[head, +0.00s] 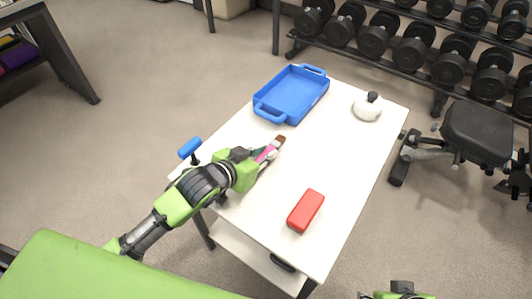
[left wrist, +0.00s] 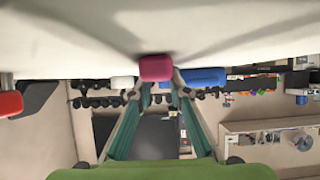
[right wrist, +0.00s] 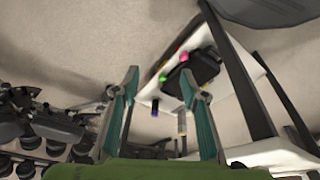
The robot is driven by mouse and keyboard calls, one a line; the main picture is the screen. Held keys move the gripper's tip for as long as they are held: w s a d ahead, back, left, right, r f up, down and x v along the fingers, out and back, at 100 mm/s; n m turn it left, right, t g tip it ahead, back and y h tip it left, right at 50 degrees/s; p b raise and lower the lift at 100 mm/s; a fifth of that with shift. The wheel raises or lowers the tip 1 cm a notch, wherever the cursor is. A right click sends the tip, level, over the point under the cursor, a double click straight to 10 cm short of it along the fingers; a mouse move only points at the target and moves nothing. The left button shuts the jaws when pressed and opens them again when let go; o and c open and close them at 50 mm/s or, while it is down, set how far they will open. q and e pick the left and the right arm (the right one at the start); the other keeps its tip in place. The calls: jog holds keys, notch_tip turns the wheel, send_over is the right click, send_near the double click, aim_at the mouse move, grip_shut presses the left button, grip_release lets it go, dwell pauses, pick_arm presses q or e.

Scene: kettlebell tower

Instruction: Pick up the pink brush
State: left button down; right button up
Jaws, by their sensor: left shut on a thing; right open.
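The pink brush (head: 265,154) is held at the white table, its dark brown end (head: 280,141) pointing up and right in the head view. My left gripper (head: 268,152) is shut on it and hides part of it. In the left wrist view the brush's pink end (left wrist: 156,68) shows between the fingertips (left wrist: 158,80), close to the table surface. I cannot tell whether the brush touches the table. My right gripper (right wrist: 159,82) is open and empty, away from the table; only part of that arm shows at the bottom right of the head view.
The white table (head: 345,150) bears a blue tray (head: 292,94), a white round pot (head: 367,108) with a black knob, and a red block (head: 305,211). A blue-topped thing (head: 190,147) is at its left edge. A bench (head: 485,132) and dumbbell rack stand to the right.

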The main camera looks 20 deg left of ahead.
pick_arm(q)
jog(key=shift+r, duration=0.1)
jog(key=shift+r, duration=0.5)
notch_tip(320, 180, up, 2)
jog(key=shift+r+p, duration=0.15)
jog(key=shift+p, duration=0.5)
jog(key=s+d+r+p, duration=0.4)
jog(key=s+d+r, duration=0.2)
jog(key=d+r, duration=0.3)
jog(key=d, duration=0.3)
jog(key=shift+s+d+r, duration=0.15)
jog(key=shift+d+r, duration=0.1)
jog(key=shift+d, duration=0.05)
pick_arm(e)
notch_tip(320, 180, down, 19)
jog(key=g, duration=0.1)
jog(key=shift+s+r, duration=0.2)
jog(key=shift+s, duration=0.25)
jog(key=shift+a, duration=0.1)
